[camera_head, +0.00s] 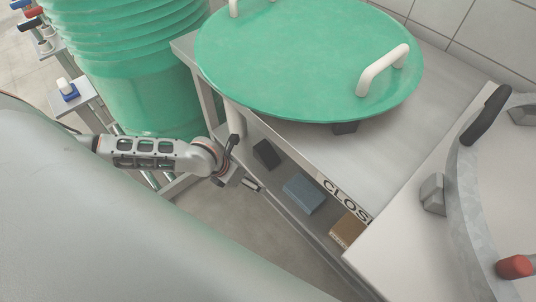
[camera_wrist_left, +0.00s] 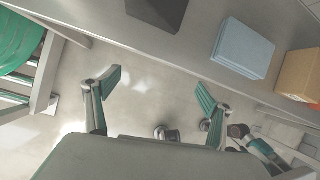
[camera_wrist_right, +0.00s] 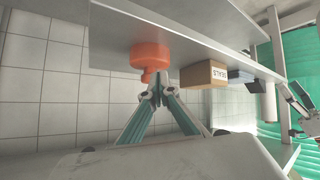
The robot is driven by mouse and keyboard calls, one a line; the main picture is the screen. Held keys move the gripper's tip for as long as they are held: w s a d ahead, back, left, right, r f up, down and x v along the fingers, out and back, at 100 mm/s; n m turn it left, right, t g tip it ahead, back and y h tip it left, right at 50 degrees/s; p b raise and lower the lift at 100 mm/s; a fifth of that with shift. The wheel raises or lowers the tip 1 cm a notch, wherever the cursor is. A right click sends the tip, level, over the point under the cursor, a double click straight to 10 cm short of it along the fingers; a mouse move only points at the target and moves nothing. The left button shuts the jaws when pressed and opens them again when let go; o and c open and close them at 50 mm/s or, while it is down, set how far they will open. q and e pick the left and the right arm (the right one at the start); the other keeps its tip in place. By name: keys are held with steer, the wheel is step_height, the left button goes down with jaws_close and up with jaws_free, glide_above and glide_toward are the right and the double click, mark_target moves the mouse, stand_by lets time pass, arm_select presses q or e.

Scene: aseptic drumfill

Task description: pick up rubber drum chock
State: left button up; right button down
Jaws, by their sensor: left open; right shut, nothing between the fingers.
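The black rubber drum chock (camera_head: 267,154) lies on the lower shelf, at its left end, in the head view. It also shows as a dark block (camera_wrist_left: 157,12) at the top edge of the left wrist view, partly cut off. My left gripper (camera_head: 246,178) is open and empty beside the shelf, a little below the chock in the head view. In the left wrist view its spread fingers (camera_wrist_left: 160,86) have only floor between them. My right gripper (camera_wrist_right: 158,76) is shut and empty, near an orange object (camera_wrist_right: 150,58) in the right wrist view.
A blue-grey block (camera_head: 304,194) and a brown box (camera_head: 347,230) share the lower shelf (camera_head: 290,222). Above is a bench (camera_head: 390,135) with a green lid (camera_head: 300,65). Green drums (camera_head: 140,80) stand behind my left arm. A white worktop (camera_head: 400,245) is at right.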

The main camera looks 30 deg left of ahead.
mark_target(263, 155)
arm_select(q)
steer(key=w, duration=0.2)
steer(key=w+a+m, duration=0.1)
steer(key=w, duration=0.1)
steer(key=w+m+y+b, duration=0.1)
steer(key=w, duration=0.1)
steer(key=shift+w+a+f, duration=0.1)
steer(key=shift+a+f, duration=0.15)
steer(key=shift+a, duration=0.1)
steer(key=w, duration=0.1)
steer(key=w+d, duration=0.1)
steer(key=w, duration=0.1)
steer(key=w+b, duration=0.1)
steer(key=w, duration=0.1)
steer(key=shift+w+d, duration=0.1)
steer(key=shift+d, duration=0.3)
steer(key=shift+w+f+b, duration=0.3)
steer(key=shift+f+b, duration=0.05)
steer(key=shift+f, duration=0.2)
steer(key=shift+d+r, duration=0.1)
steer(key=c, duration=1.4)
steer(key=shift+o, duration=0.2)
steer(key=shift+r, duration=0.1)
